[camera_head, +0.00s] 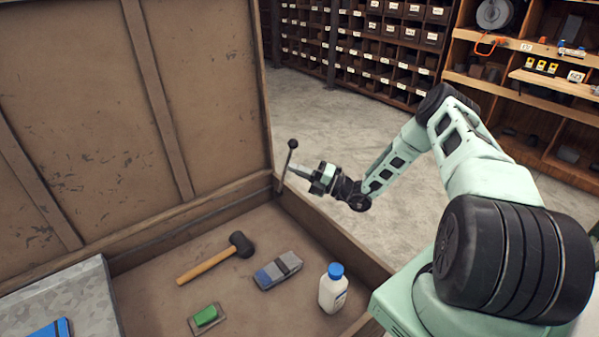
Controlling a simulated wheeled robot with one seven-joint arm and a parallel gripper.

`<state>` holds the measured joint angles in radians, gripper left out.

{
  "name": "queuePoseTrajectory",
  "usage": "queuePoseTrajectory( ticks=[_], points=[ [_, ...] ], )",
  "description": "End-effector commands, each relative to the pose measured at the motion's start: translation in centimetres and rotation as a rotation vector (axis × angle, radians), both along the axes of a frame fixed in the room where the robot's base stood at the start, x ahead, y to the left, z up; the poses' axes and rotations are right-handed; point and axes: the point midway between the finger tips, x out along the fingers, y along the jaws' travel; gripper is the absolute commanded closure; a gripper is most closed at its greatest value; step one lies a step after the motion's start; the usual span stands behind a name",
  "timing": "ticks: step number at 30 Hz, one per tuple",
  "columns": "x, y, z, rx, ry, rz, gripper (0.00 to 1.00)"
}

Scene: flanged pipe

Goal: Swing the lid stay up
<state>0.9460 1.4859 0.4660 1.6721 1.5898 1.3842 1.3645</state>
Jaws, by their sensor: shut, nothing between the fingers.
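The lid stay (285,166) is a thin dark rod with a round black knob (292,144) at its top. It stands nearly upright, leaning slightly right, at the back right corner of the wooden chest (335,245). The chest's lid (80,110) stands raised at the left and back. My gripper (301,172) comes in from the right and its fingertips are close beside the rod, below the knob. It is shut with nothing held. Whether the fingertips touch the rod I cannot tell.
Inside the chest lie a mallet (208,260), a grey-blue block (278,270), a white bottle with a blue cap (333,290) and a green item (206,315) on a small plate. A metal tray (75,285) is at the left. Shelves (365,45) stand behind clear floor (330,110).

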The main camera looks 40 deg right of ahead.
Motion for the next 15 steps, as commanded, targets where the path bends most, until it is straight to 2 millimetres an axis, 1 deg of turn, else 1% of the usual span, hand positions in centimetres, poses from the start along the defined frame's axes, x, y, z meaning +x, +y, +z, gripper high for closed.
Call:
queuePoseTrajectory(
  ticks=[1,6,10,15],
  points=[
    [0.5,0.0,0.8,-0.002,0.025,0.000,1.00],
    [2.6,0.1,2.0,-0.008,0.155,0.000,1.00],
    [4.6,0.3,2.6,-0.013,0.271,0.001,1.00],
    [7.2,0.4,3.0,-0.017,0.420,0.001,1.00]
  ],
)
